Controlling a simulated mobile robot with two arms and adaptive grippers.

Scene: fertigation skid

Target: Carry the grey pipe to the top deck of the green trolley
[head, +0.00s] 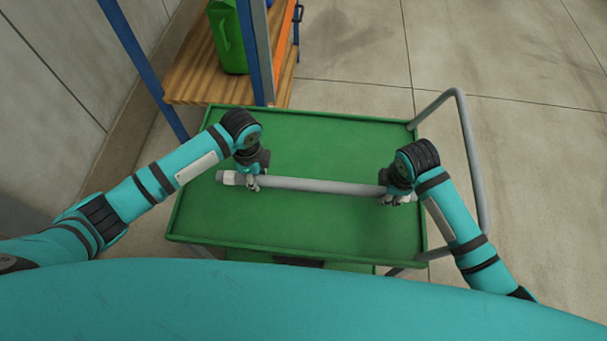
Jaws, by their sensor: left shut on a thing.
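The grey pipe (318,186) lies crosswise over the top deck of the green trolley (300,225), with a pale fitting at its left end. I cannot tell whether it touches the deck or hangs just above it. My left gripper (253,184) is shut on the pipe near its left end. My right gripper (391,199) is at the pipe near its right end. Its fingers are small and partly hidden by the wrist, so I cannot tell if they are closed on it.
The trolley's grey handle (471,150) rises on the right. A wooden shelf (190,80) with blue posts and a green jug (228,40) stands behind the trolley at the left. The rest of the deck looks bare. Open floor lies to the right.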

